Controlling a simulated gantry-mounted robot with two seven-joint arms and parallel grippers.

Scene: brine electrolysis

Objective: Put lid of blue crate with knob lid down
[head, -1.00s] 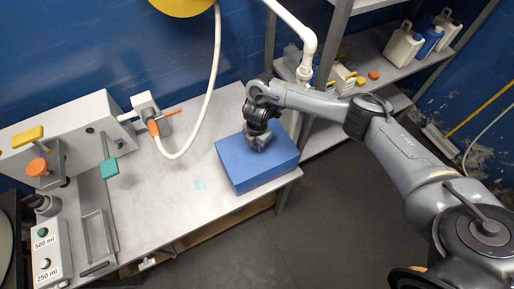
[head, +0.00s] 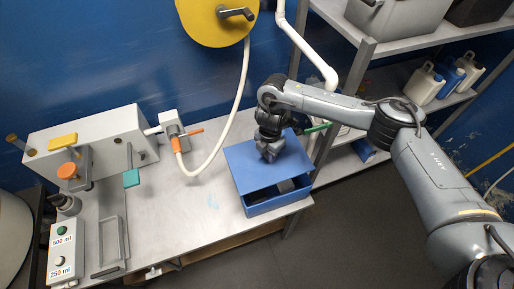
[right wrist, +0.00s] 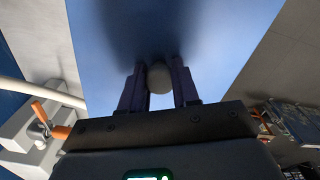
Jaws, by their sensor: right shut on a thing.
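The blue crate (head: 282,203) stands on the right end of the metal bench. Its blue lid (head: 246,167) is raised and shifted toward the back, so part of the dark inside of the crate shows along the front. My right gripper (head: 268,156) is over the lid. What lies in the crate is hard to make out. My left gripper is not in view.
The metal bench (head: 190,215) is clear left of the crate. A white hose (head: 238,100) hangs to a valve with an orange handle (head: 187,133) behind. A grey machine (head: 110,145) stands at the left. Shelves (head: 370,45) with containers stand at the right.

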